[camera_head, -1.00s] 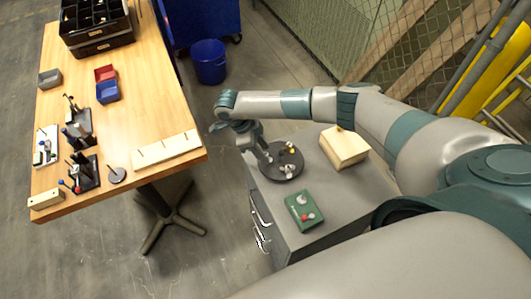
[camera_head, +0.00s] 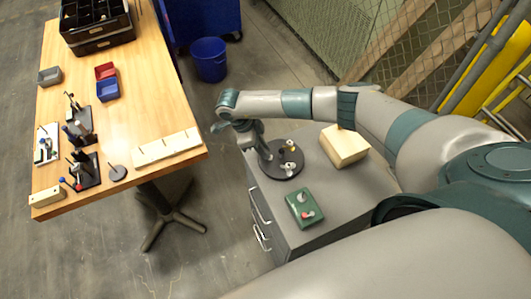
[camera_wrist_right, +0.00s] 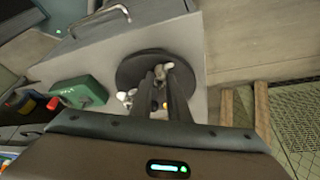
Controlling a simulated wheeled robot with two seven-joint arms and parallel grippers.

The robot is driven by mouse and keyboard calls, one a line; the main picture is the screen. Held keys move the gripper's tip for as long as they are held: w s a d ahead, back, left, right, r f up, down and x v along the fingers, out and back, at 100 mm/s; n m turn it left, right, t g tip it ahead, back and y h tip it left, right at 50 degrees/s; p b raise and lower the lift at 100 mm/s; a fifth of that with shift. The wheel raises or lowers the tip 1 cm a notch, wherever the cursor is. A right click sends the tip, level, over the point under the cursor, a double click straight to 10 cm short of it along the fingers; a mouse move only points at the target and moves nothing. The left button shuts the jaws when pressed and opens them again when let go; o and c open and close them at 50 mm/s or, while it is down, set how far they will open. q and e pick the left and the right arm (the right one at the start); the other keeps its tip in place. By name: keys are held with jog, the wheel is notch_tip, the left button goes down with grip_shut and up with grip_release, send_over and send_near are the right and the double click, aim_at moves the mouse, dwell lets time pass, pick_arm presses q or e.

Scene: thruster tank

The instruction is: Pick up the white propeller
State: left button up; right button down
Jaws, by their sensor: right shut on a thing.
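My right gripper (camera_head: 268,156) is low over a dark round disc (camera_head: 275,173) on a grey cabinet. In the right wrist view its two fingers (camera_wrist_right: 164,72) come down over the disc (camera_wrist_right: 130,70) and are shut on a small white piece, which looks like the white propeller (camera_wrist_right: 159,71). Their tips hide part of it, and I cannot tell whether it is clear of the disc. More small white parts (camera_head: 288,167) sit on the disc, with a small yellow spot (camera_wrist_right: 165,105) between the fingers in the wrist view. My left gripper is out of view.
A green box with a red knob (camera_head: 304,208) and a pale wooden block (camera_head: 344,146) stand on the cabinet (camera_head: 340,200) beside the disc. The wooden table (camera_head: 150,90) at the left holds bins and fixtures. A blue bucket (camera_head: 208,58) is on the floor.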

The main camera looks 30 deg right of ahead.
jog(key=shift+r+p, duration=1.15)
jog(key=shift+r, duration=0.65)
notch_tip(320, 180, up, 4)
jog(key=shift+f+p, duration=0.1)
jog(key=shift+p, duration=1)
jog(key=w+a+b, duration=0.4)
jog(key=a+b, duration=0.2)
jog(key=a, duration=0.2)
jog(key=w+a+b, duration=0.4)
jog(key=a+b, duration=0.3)
jog(key=shift+w+a+f+b, duration=0.25)
jog(key=shift+w+a+b, duration=0.05)
jog(key=shift+a, duration=0.1)
jog(key=s+d+r+n+t+y, duration=0.1)
jog(key=s+d+n+t+y, duration=0.1)
jog(key=s+n, duration=0.4)
jog(key=s+d+r+n+t+y, duration=0.1)
jog(key=s+d+n+t, duration=0.3)
jog(key=n, duration=1.3)
jog(key=s+d, duration=0.3)
jog(key=shift+d+r+n+t+y, duration=0.15)
jog(key=shift+r+n+t+y, duration=0.15)
jog(key=shift+r+y, duration=0.1)
